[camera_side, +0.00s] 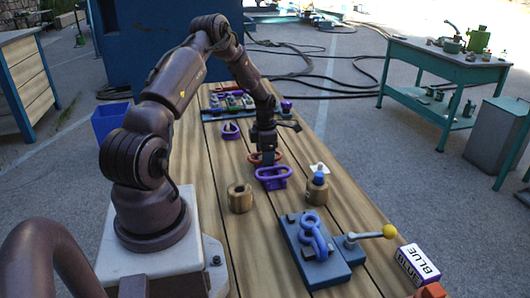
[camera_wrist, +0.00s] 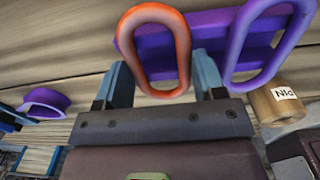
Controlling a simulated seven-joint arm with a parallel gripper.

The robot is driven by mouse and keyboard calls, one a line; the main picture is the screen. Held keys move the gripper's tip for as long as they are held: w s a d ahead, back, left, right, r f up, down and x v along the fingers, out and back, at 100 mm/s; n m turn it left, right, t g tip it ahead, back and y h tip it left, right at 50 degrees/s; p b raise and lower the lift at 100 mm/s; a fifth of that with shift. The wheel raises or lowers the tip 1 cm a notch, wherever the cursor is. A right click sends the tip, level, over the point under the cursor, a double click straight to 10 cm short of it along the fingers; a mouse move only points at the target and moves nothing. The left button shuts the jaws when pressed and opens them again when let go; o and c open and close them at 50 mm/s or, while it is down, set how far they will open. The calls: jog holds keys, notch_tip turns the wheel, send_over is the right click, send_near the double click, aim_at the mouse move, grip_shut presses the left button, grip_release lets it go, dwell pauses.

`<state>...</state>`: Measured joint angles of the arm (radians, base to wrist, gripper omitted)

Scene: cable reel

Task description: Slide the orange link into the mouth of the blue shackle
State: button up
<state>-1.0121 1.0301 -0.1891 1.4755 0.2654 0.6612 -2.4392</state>
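The orange link (camera_wrist: 182,45) is an oblong ring at a purple holder (camera_wrist: 210,32), next to a purple link (camera_wrist: 236,52). In the side view the orange link (camera_side: 279,157) shows just behind the purple link (camera_side: 273,170), partly hidden by my gripper (camera_side: 266,160). In the wrist view my gripper (camera_wrist: 163,82) is open, with one finger toward each side of the orange link's near end. I cannot tell whether the fingers touch it. The blue shackle (camera_side: 313,238) is on a blue block (camera_side: 318,272) at the front of the bench; the wrist view does not show it.
A wooden cylinder (camera_side: 240,199) stands left of the holder. Another (camera_side: 316,192), with a blue piece on top, stands right. A yellow-knobbed lever (camera_side: 372,236) juts from the blue block toward a BLUE-labelled box (camera_side: 417,264). A tray of parts (camera_side: 235,104) lies behind.

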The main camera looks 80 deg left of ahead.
jog(key=c, duration=0.5)
jog(key=shift+r, duration=3.55)
jog(key=shift+w, duration=0.1)
